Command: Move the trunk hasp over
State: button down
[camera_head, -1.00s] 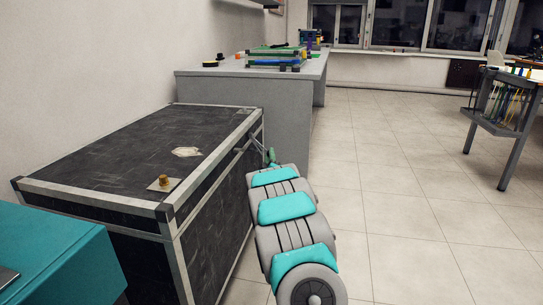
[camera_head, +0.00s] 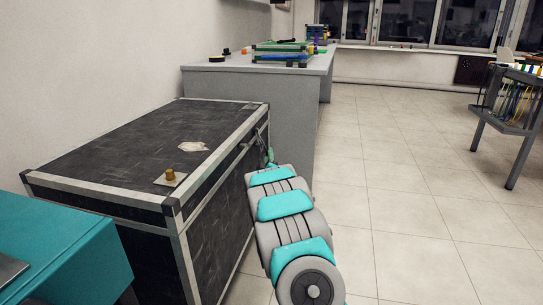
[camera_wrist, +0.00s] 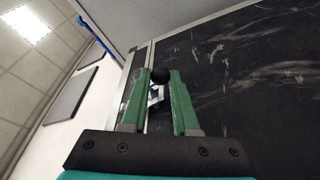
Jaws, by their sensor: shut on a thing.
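A black trunk (camera_head: 110,150) with metal edging stands against the wall, lid closed. The trunk hasp is at the upper part of its right-hand side, towards the far end; in the wrist view I see a silver metal piece with a black round knob (camera_wrist: 160,75). My gripper (camera_wrist: 161,84) is shut on the hasp, its green fingers on either side of the knob and metal. In the head view my gripper (camera_head: 268,157) is small beside the trunk's far upper edge, and my arm hides part of the trunk's side.
A grey desk (camera_head: 290,110) with several items stands just beyond the trunk. A teal surface (camera_head: 70,245) is at the lower left. Tiled floor (camera_head: 400,190) is free to the right, with a metal-legged table (camera_head: 510,130) further off.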

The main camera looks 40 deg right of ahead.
jog(key=shift+w+a+f, duration=0.3)
jog(key=shift+w+f, duration=0.05)
jog(key=shift+a, duration=0.1)
jog(key=shift+w+a+f, duration=0.15)
jog(key=shift+w+a, duration=0.3)
jog(key=shift+w, duration=0.2)
jog(key=c, duration=0.6)
grip_release()
jog(key=shift+a, duration=0.1)
